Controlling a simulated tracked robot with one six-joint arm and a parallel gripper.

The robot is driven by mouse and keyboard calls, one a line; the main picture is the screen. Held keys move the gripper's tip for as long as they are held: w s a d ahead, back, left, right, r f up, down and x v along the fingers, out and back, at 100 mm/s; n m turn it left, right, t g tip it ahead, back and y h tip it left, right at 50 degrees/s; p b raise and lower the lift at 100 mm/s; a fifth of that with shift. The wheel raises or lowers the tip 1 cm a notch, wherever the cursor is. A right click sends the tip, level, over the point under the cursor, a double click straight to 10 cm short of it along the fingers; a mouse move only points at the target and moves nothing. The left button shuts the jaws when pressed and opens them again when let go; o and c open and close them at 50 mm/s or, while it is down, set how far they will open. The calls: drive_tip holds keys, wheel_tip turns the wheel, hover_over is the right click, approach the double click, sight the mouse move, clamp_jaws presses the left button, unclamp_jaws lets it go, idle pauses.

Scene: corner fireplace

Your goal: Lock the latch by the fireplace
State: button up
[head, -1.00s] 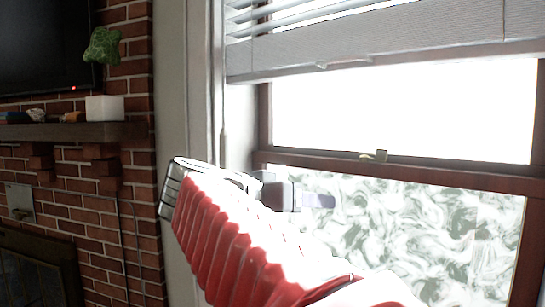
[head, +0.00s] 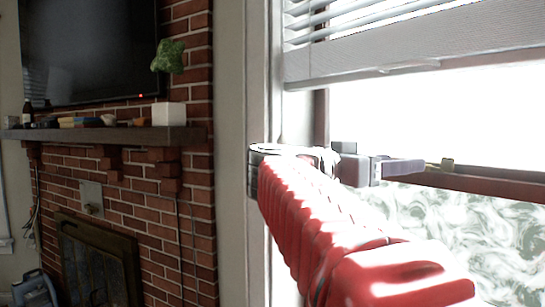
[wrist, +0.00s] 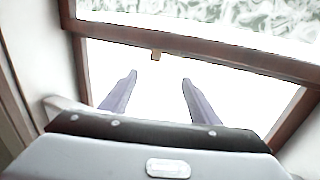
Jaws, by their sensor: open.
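The latch (head: 447,164) is a small brass-coloured piece on the dark middle rail of the window, to the right of the fireplace. It also shows in the wrist view (wrist: 156,56), small, on the edge of the dark rail. Which way its lever is turned is too small to tell. My gripper (head: 422,165) is in front of the window at about rail height, its purple-grey fingers pointing right, near the latch in the picture. In the wrist view my gripper (wrist: 158,76) is open and empty, its fingers apart on either side of the latch's line and short of it.
The brick fireplace (head: 150,215) with a wooden mantel (head: 100,134) stands at the left. A white pot (head: 169,115) with a green plant is on the mantel's right end. The window blind (head: 400,62) hangs above the rail; frosted glass (head: 470,222) is below.

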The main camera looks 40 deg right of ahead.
sight(442, 159)
drive_tip(key=x, duration=1.2)
drive_tip(key=shift+d+f, duration=0.1)
drive_tip(key=shift+d, duration=0.05)
drive_tip(key=shift+c, duration=0.4)
drive_tip(key=c, duration=1)
drive_tip(key=shift+o, duration=0.2)
drive_tip(key=shift+s+t, duration=0.15)
drive_tip(key=shift+t, duration=0.15)
drive_tip(key=shift+s+d+n+t, duration=0.1)
drive_tip(key=shift+s+n+t, duration=0.05)
drive_tip(key=shift+n+t, duration=0.35)
drive_tip(key=shift+s+d+n+t, duration=0.15)
drive_tip(key=shift+n+t, duration=0.25)
drive_tip(key=shift+t, duration=0.2)
drive_tip(key=shift+s+d+n+t, duration=0.1)
drive_tip(key=shift+d+n+t, duration=0.15)
drive_tip(key=shift+n+t, duration=0.75)
drive_tip(key=shift+t, duration=0.5)
